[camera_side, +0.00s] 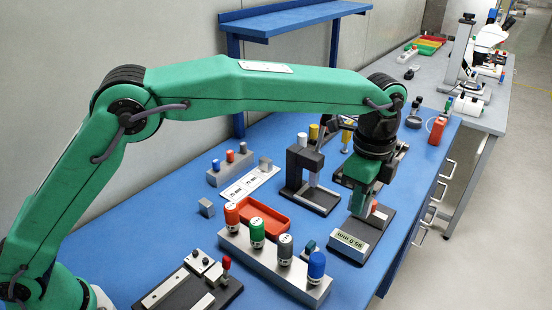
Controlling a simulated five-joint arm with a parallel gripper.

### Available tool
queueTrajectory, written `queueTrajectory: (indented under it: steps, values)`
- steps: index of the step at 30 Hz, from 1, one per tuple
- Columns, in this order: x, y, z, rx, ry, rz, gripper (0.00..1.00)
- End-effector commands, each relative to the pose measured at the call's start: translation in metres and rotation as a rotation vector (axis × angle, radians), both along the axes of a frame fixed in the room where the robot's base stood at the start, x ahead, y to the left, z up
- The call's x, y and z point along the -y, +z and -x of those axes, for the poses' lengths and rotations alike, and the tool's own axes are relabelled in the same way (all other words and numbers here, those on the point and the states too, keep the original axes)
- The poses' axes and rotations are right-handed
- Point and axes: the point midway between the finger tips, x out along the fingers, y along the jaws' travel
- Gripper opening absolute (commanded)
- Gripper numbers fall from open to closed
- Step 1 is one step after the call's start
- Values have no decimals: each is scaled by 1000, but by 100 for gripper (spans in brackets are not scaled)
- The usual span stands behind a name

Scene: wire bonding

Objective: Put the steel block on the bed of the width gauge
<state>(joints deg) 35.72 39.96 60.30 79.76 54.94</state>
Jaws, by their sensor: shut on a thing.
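The width gauge (349,244) is a dark flat instrument with a pale display, right of the middle of the blue bench. Its display digits appear upside down from here. My gripper (361,208) points down over the gauge's bed, behind the display. It is shut on the steel block, which the green fingers hide almost wholly. I cannot tell whether the block touches the bed.
A grey rack (262,262) with several coloured-capped cylinders stands left of the gauge. A dark stand (304,168) is close behind it to the left. A red tray (262,217) and a small grey cube (206,207) lie farther left.

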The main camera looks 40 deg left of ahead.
Motion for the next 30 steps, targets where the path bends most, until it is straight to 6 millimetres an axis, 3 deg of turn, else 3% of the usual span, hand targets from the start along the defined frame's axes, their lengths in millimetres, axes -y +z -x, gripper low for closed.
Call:
queueTrajectory:
  steps: [3,15,30]
  values:
    - [15,-4,-2,2,1,1,0]
    - [42,-15,-5,1,11,1,0]
    - [40,-62,-5,1,11,1,0]
